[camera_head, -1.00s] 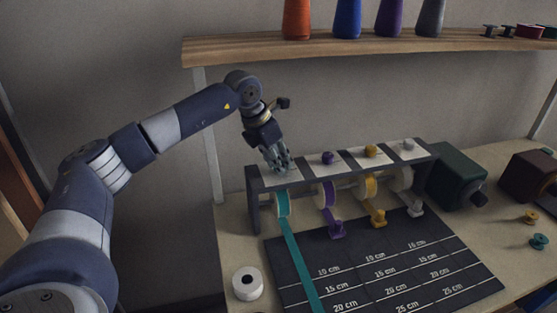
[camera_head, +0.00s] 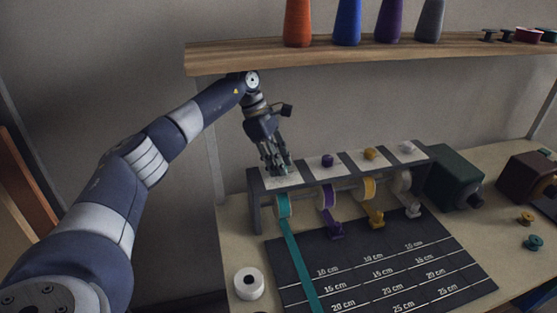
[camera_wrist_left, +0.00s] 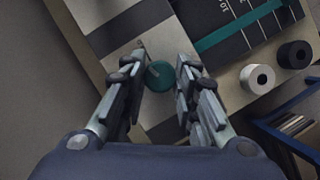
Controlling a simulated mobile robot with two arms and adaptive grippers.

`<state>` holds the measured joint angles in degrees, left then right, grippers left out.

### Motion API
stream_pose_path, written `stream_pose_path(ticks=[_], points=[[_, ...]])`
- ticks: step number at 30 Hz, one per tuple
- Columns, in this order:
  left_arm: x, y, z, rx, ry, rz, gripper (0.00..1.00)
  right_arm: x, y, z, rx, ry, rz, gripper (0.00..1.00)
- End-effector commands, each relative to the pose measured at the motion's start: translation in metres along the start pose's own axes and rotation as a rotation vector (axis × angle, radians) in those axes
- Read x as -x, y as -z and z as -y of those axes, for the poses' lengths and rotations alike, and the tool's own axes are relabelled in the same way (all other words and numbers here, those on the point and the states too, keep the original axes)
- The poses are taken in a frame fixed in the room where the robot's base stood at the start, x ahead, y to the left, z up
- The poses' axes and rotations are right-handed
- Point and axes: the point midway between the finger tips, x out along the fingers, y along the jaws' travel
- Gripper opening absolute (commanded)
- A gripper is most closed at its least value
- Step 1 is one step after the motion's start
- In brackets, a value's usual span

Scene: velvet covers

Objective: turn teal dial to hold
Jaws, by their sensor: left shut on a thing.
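The teal dial (camera_wrist_left: 159,76) is a small round knob on a pale plate of the ribbon rack (camera_head: 253,200), at the rack's left end. My left gripper (camera_head: 276,170) points down over that plate from above. In the left wrist view the gripper (camera_wrist_left: 158,68) has its two fingers on either side of the dial, shut on it. In the head view the fingers hide most of the dial. The teal ribbon (camera_head: 300,265) runs from its roll (camera_head: 283,206) down over the dark measuring mat (camera_head: 400,265). My right gripper is out of view.
Purple (camera_head: 327,160), yellow (camera_head: 369,153) and pale (camera_head: 407,147) dials stand along the rack to the right. A wooden shelf (camera_head: 330,58) with thread cones hangs above. A white roll (camera_head: 249,284) sits left of the mat. A green box (camera_head: 455,177) stands right of the rack.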

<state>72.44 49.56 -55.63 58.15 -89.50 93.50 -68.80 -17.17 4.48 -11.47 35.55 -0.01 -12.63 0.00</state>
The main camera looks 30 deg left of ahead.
Motion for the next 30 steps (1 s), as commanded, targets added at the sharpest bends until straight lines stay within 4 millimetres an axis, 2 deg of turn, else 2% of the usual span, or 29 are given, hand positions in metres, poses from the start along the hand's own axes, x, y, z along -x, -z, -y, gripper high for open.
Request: stream_pose_path(ticks=[13,30], points=[[0.0010,-0.0009,-0.0028,-0.254,0.101,-0.001,0.04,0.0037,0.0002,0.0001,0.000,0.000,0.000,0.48],[0.0011,-0.0004,-0.0030,-0.312,0.123,-0.002,0.04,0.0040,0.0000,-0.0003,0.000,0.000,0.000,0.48]])
